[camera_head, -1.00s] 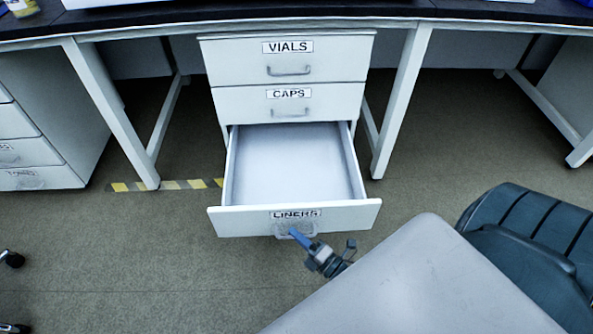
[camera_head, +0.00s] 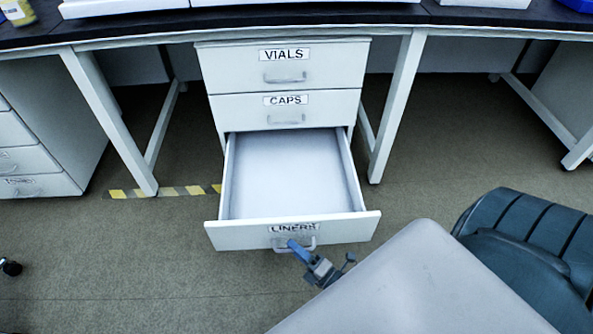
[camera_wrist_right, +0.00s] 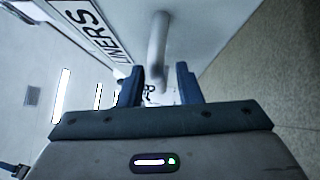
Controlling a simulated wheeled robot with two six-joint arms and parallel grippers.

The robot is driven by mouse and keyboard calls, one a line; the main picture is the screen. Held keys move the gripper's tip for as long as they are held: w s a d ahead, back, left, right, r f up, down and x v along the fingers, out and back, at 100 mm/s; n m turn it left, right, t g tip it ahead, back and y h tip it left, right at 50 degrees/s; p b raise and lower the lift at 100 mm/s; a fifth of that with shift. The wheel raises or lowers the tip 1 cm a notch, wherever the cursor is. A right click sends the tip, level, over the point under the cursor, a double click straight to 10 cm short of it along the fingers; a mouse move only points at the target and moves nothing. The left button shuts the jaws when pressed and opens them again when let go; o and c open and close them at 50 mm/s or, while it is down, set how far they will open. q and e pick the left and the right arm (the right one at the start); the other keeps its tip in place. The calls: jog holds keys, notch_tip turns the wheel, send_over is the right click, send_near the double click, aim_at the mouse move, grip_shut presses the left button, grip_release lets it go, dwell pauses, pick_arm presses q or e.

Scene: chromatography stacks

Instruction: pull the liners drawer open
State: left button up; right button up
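The liners drawer (camera_head: 232,236) is the bottom drawer of a white cabinet and stands far out, its inside empty. Its LINERS label and grey handle (camera_head: 311,246) are on the front. My right gripper (camera_head: 296,246) is at the handle. In the right wrist view, the handle (camera_wrist_right: 158,45) runs down between the two blue fingers of this gripper (camera_wrist_right: 159,85). The fingers stand apart, with gaps showing beside the bar; firm contact cannot be made out. The LINERS label (camera_wrist_right: 90,28) shows at upper left there. My left gripper is not in view.
The VIALS drawer (camera_head: 230,70) and CAPS drawer (camera_head: 232,108) above are shut. White table legs (camera_head: 398,105) stand on both sides under the dark bench top (camera_head: 400,14). Open floor (camera_head: 110,260) lies left of the drawer. Yellow-striped tape (camera_head: 170,191) marks the floor.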

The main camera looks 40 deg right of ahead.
jog(key=p+v, duration=0.1)
jog(key=v, duration=0.9)
jog(key=shift+s+p, duration=0.35)
jog(key=shift+s, duration=0.05)
jog(key=shift+d, duration=0.15)
